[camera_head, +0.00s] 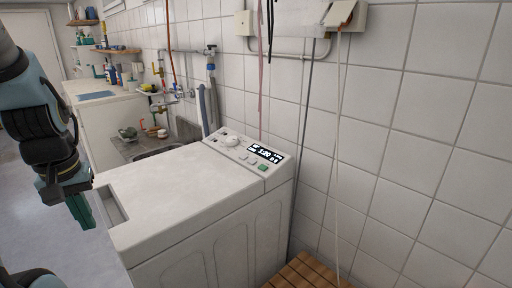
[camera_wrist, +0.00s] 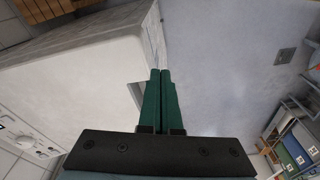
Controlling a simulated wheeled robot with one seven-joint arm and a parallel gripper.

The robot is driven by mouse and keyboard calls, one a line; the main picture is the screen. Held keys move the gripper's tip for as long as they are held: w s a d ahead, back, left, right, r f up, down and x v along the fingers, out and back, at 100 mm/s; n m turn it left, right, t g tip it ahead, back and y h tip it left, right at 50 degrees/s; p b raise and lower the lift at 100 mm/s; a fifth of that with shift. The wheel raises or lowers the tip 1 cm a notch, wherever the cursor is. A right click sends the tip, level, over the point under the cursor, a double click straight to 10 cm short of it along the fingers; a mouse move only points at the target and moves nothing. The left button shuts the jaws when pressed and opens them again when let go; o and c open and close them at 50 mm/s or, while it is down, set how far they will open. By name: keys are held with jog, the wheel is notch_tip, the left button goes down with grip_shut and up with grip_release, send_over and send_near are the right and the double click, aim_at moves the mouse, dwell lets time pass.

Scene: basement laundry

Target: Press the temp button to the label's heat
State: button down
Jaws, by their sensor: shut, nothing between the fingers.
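A white top-loading washing machine (camera_head: 165,185) stands against the tiled wall in the head view. Its control panel (camera_head: 240,152) at the back of the top has a white knob (camera_head: 231,141), a lit display (camera_head: 266,153), small pale buttons (camera_head: 247,158) and a green button (camera_head: 263,167). The button markings are too small to read. I cannot make out a heat label. My gripper (camera_head: 80,212) hangs at the left, off the machine's front edge and far from the panel. In the wrist view its green fingers (camera_wrist: 160,75) are together and empty.
A sink (camera_head: 155,150) and a counter (camera_head: 95,88) lie beyond the machine. Hoses and cords hang along the wall. A slatted wooden piece (camera_head: 303,272) is at the lower right. The floor (camera_wrist: 215,65) beside the machine is clear.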

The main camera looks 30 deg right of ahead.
aim_at(241, 162)
dwell(0.3)
